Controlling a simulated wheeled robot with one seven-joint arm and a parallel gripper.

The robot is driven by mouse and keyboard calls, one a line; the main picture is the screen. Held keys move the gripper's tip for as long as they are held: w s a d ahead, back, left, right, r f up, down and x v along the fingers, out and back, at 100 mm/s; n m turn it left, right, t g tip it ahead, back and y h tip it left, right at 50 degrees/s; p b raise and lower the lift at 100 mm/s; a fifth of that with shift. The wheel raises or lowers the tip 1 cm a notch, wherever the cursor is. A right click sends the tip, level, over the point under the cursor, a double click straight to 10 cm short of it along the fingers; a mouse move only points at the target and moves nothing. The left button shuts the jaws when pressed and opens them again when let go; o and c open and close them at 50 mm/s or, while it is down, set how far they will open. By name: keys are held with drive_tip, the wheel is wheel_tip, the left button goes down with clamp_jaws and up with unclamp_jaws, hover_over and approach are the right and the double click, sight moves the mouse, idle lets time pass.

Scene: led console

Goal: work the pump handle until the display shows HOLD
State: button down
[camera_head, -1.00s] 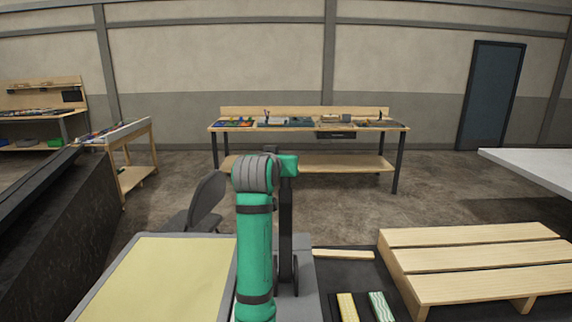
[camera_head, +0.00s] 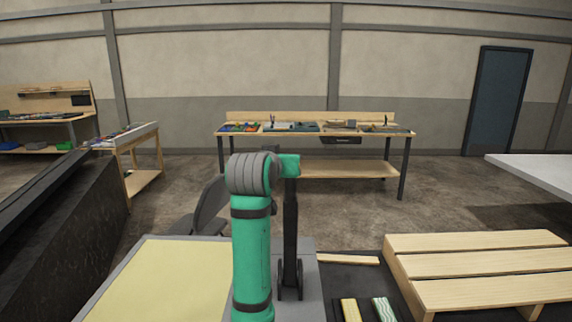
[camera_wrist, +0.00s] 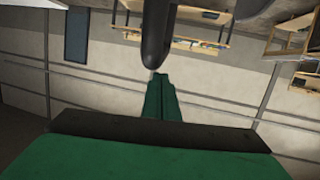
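I cannot make out the pump handle or the display in either view. In the head view my green arm rises at the lower middle, and a dark link hangs down beside it. At its lower end are two dark prongs that look like my gripper (camera_head: 290,280), over a grey surface (camera_head: 312,300). The prongs are too small to tell whether they are open or shut, and I see nothing clearly held. The wrist view is upside down and shows green and dark parts, with a dark rounded piece at the top middle.
A wooden pallet (camera_head: 480,262) lies at right, near two small striped strips (camera_head: 351,310). A yellow-topped table (camera_head: 165,280) and dark chair (camera_head: 208,210) are at left. A workbench (camera_head: 310,127) stands at the back wall, with a white tabletop (camera_head: 540,172) at far right. Open floor lies between.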

drive_tip(key=s+a+r, duration=0.2)
drive_tip(key=s+r, duration=0.2)
drive_tip(key=s, duration=0.2)
drive_tip(key=shift+r, duration=0.15)
drive_tip(key=shift+s+a, duration=0.15)
drive_tip(key=shift+d, duration=0.2)
drive_tip(key=shift+a, duration=0.15)
idle(0.9)
